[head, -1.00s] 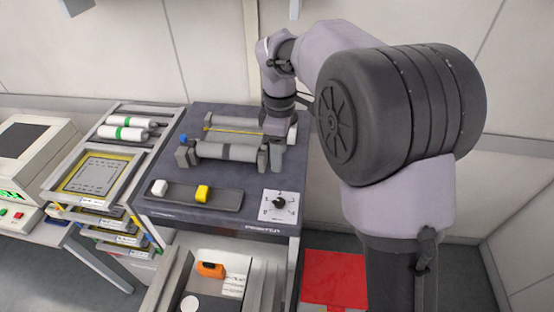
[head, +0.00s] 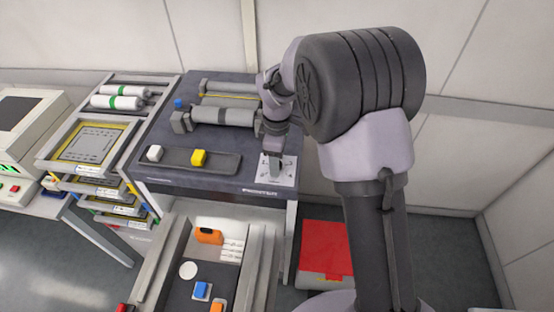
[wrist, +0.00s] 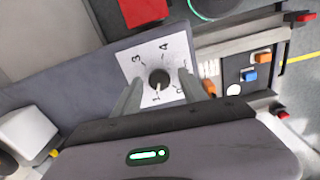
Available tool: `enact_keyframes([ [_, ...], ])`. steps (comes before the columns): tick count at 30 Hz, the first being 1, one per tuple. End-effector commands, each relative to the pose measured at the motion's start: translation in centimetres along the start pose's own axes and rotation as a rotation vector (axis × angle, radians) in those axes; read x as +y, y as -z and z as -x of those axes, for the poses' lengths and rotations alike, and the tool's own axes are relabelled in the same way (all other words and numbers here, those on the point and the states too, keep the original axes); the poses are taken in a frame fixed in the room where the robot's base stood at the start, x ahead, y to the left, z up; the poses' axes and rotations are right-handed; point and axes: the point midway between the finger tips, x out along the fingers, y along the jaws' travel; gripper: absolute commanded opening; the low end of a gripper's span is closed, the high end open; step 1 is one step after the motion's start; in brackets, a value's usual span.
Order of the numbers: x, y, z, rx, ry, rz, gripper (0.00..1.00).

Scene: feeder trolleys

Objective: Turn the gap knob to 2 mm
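The gap knob (wrist: 159,78) is a round black knob on a white dial plate (wrist: 177,47), seen in the wrist view. Marks 1, 3 and 4 are readable, and another at the lower right is partly covered. No 2 is visible; the left finger covers part of the dial's left side. The knob's pale pointer line seems to point down, near the 1. My gripper (wrist: 160,82) is open, one finger on each side of the knob; contact cannot be told. In the head view my gripper (head: 273,161) is over the dial plate (head: 288,178) and hides the knob.
The dial sits at the front right corner of the dark printer top (head: 215,90). A tray (head: 228,167) with a white and a yellow block lies left of it, and a grey roller (head: 220,115) behind. An open drawer (head: 170,262) with small items is below.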

Motion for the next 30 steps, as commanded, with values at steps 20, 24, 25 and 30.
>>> enact_keyframes([
  [20,0.02,0.0,0.06,0.0,-0.001,-0.086,0.0],
  [24,0.01,0.01,0.06,0.0,-0.001,-0.186,0.0],
  [25,0.01,0.0,0.06,0.0,-0.001,-0.212,0.0],
  [30,0.0,0.01,0.05,0.0,-0.001,-0.371,0.0],
])
